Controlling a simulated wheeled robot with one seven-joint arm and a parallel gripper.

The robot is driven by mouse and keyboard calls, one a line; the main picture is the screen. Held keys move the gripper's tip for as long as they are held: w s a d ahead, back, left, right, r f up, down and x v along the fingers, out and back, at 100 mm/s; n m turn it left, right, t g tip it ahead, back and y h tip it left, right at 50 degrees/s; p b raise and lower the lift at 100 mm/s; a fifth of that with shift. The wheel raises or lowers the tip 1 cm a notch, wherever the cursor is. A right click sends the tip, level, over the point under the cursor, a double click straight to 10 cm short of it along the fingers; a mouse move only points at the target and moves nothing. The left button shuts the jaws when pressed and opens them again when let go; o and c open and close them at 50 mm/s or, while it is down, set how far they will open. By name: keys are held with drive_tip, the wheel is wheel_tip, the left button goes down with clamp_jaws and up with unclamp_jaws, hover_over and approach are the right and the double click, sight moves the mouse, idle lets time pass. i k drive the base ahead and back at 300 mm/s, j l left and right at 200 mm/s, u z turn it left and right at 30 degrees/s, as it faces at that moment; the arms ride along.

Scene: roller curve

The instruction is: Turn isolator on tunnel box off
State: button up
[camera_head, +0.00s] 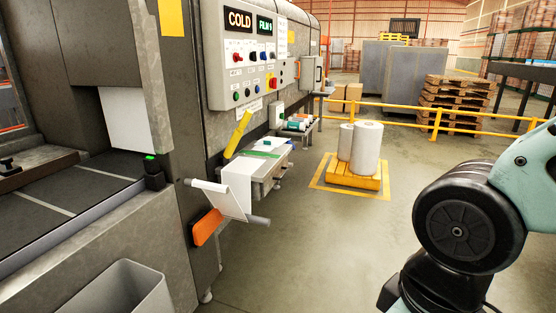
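A grey control panel (243,62) is on the side of the long grey machine. It has lit displays reading COLD (238,19) and FILM 1 (265,24), and several knobs and buttons. A red knob on a yellow plate (271,82) sits at its lower right. A smaller grey box (311,76) is mounted farther along the machine. I cannot tell which of these is the isolator, nor its position. My arm shows at the right, but my gripper is out of view.
A film roll holder with white sheet (233,200) and a yellow lever (238,134) jut from the machine. A yellow pallet (353,177) with white rolls (366,148) stands on the floor. A yellow rail (470,115) runs behind. A grey bin (122,290) is at front left. The middle floor is clear.

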sight(273, 82)
drive_tip(key=i+u, duration=0.1)
drive_tip(key=i, duration=0.5)
drive_tip(key=i+l+u, duration=0.1)
drive_tip(key=i, duration=0.5)
drive_tip(key=i+l+u, duration=0.1)
drive_tip(key=i, duration=0.5)
drive_tip(key=l, duration=0.05)
